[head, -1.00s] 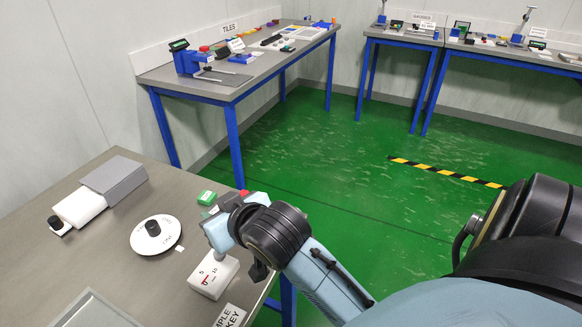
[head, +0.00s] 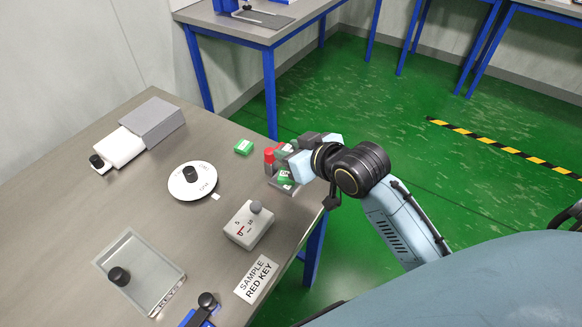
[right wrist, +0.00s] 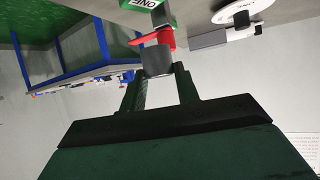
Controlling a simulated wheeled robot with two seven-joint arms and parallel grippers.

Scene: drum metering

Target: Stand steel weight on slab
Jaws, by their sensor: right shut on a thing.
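My right gripper (head: 286,166) is at the right edge of the near table, beside small red and green pieces. In the right wrist view its two fingers (right wrist: 160,92) are shut on a dark grey cylinder (right wrist: 156,62), which I take to be the steel weight. A red piece (right wrist: 152,39) shows just behind the cylinder; I cannot tell if they touch. In the head view the gripper hides most of the held thing. My left gripper is out of view.
A white box with a grey knob (head: 248,225), a white dial (head: 192,182), a green block (head: 243,147) and a sample card (head: 256,279) are nearby. A glass-like tray (head: 140,272) and a grey block (head: 151,123) stand further left.

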